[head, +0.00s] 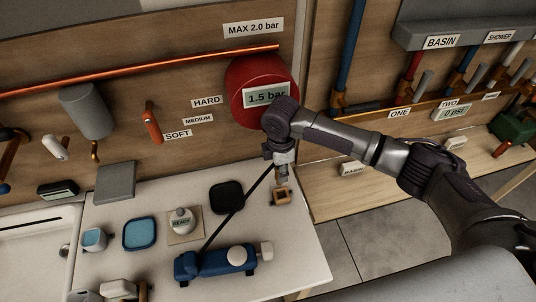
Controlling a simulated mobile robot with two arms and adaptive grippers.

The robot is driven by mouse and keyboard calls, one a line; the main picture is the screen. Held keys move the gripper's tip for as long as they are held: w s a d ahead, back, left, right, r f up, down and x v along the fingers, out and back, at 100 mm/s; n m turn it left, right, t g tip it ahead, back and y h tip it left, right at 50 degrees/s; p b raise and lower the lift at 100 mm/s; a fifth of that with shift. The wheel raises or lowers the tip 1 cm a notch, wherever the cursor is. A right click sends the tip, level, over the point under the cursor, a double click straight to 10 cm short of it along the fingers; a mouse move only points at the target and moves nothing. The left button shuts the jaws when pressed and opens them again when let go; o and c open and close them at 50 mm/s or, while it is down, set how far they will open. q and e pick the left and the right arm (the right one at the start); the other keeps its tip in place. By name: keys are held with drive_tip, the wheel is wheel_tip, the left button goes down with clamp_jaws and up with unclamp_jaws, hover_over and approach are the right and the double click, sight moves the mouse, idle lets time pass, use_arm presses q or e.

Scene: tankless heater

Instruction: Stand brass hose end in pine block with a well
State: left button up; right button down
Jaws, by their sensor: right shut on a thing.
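My right gripper (283,170) points down near the right end of the white worktop, shut on the brass hose end, which is too small and covered to make out clearly. The pine block (274,200) is a small tan square with a dark well, directly below the gripper in the picture. I cannot tell whether the hose end is inside the well or above it. A straight black hose (238,209) runs from the blue pump (215,262) up to the gripper. My left gripper is not in view.
On the white worktop (305,262) are a black dish (227,197), a blue dish (140,234), a round gauge marked READY (181,221) and a light blue cup (94,239). A red round tank (245,77) is on the wall behind. The worktop's right edge is near the block.

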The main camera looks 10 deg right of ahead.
drive_tip(key=shift+d, duration=0.35)
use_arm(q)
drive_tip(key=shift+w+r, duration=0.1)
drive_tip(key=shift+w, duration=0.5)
use_arm(e)
drive_tip(key=shift+s, duration=0.1)
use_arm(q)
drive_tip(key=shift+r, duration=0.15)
use_arm(e)
drive_tip(key=shift+r, duration=0.1)
drive_tip(key=shift+r+p, duration=0.1)
drive_tip(key=shift+p, duration=0.6)
drive_tip(key=shift+f+b, duration=0.4)
drive_tip(key=shift+f, duration=0.15)
drive_tip(key=shift+f+b, duration=0.75)
drive_tip(key=shift+f, duration=1.45)
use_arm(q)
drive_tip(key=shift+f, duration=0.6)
use_arm(e)
drive_tip(key=shift+r, duration=0.15)
